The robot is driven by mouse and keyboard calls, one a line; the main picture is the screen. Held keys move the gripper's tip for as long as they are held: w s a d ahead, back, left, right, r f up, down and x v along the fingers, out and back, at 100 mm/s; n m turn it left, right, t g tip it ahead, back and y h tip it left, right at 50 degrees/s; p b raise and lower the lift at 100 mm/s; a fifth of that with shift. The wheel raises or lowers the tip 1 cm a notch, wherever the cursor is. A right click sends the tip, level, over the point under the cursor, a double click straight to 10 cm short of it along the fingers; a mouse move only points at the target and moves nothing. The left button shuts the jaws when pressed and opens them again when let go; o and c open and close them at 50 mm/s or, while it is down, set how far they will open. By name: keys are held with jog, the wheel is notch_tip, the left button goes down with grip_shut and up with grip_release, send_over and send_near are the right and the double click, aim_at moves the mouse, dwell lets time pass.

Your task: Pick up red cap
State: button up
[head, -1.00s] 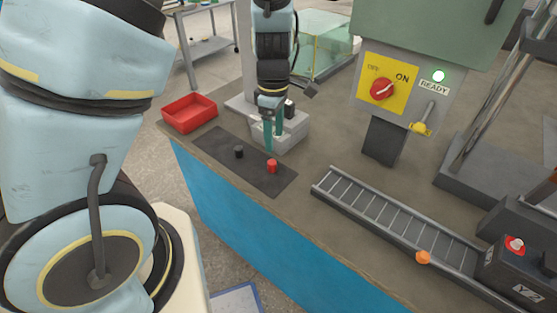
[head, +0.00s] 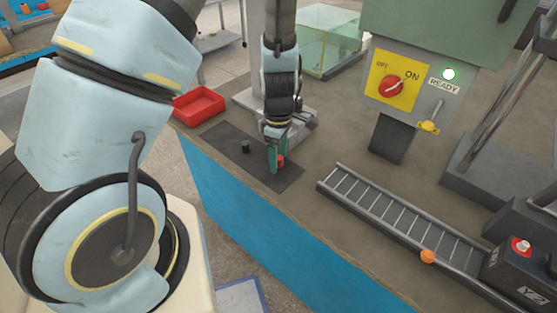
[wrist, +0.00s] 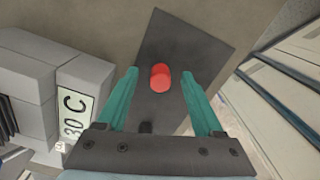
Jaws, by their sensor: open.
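The red cap (head: 281,160) stands on a dark mat (head: 216,140) on the workbench. In the wrist view the red cap (wrist: 160,76) lies between the lines of the two teal fingers, just beyond their tips. My gripper (head: 275,168) is open and empty, pointing down over the mat at the cap. In the head view a finger partly hides the cap. The gripper (wrist: 160,85) shows both fingers apart in the wrist view. A black cap (head: 245,147) stands on the mat to the left of the red one; its dark shape is partly hidden in the wrist view.
A red tray (head: 199,103) sits at the bench's left edge. A roller conveyor (head: 390,220) with an orange piece (head: 428,257) runs to the right. A grey block fixture (head: 300,128) stands behind the gripper. A switch panel (head: 398,84) is farther back.

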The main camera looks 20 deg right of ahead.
grip_shut()
dwell(0.3)
dwell(0.3)
